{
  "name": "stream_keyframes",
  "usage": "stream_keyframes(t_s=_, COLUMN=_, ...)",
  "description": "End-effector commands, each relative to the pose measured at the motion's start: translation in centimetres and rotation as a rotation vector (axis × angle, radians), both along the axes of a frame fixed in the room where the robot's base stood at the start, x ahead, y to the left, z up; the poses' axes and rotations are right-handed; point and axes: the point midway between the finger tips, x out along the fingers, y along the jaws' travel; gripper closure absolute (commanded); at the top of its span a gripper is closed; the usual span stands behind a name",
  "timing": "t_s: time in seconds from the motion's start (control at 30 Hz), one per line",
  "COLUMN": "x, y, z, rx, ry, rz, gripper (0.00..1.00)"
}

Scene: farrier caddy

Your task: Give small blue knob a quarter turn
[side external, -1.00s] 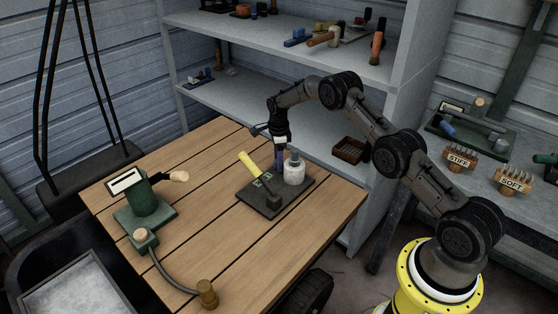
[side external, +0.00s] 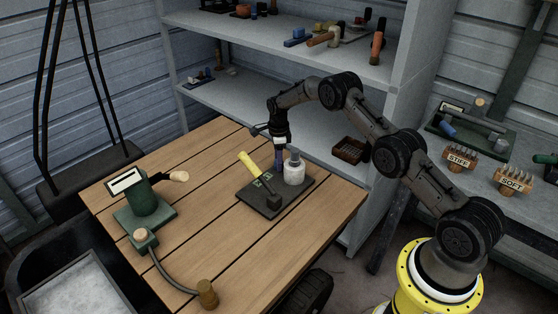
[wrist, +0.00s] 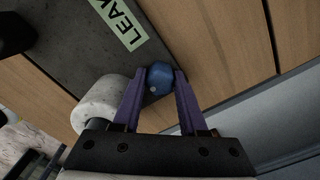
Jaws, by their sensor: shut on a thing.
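The small blue knob (wrist: 159,79) shows in the wrist view between the tips of my gripper's purple fingers, near the edge of the dark board (wrist: 75,50). A small pale dot shows on the knob's near side. My gripper (side external: 279,161) points down over the back of the board in the side view and is shut on the knob. In the wrist view my gripper (wrist: 157,85) has one finger on each side of it. The knob is hard to make out in the side view.
A white cylinder (side external: 294,172) stands right beside my gripper; it also shows in the wrist view (wrist: 100,103). A yellow-handled hammer (side external: 250,164) lies on the board. A green device (side external: 145,200) with a lever stands at left.

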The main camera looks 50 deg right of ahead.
Motion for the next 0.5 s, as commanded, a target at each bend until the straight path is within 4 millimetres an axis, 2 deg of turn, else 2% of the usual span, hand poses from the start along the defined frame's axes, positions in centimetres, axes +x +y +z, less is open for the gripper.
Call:
stream_keyframes(t_s=0.3, x=0.05, y=0.0, z=0.08, rx=0.0, ry=-0.001, rz=-0.378, gripper=1.0)
stream_keyframes(t_s=0.5, x=0.02, y=0.01, z=0.01, rx=0.0, ry=0.0, rz=-0.48, gripper=1.0)
